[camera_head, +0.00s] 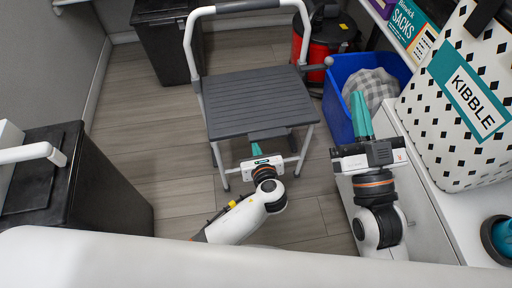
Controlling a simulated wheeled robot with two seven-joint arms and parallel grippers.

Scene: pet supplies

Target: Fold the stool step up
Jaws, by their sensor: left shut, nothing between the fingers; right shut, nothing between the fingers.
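The step stool (254,103) stands in the middle of the head view. Contact cannot be told. The lower step is not clearly seen; my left gripper and arm cover the area below the platform. My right gripper (360,112) is shut and empty, pointing away beside the blue bin, right of the stool.
A blue bin (342,112) with a checked grey cloth (372,88) stands right of the stool. A red and black canister (318,45) is behind it. A white shelf (455,208) with a kibble box (462,95) borders the right. Dark bins stand left and back. Floor (150,110) left of the stool is clear.

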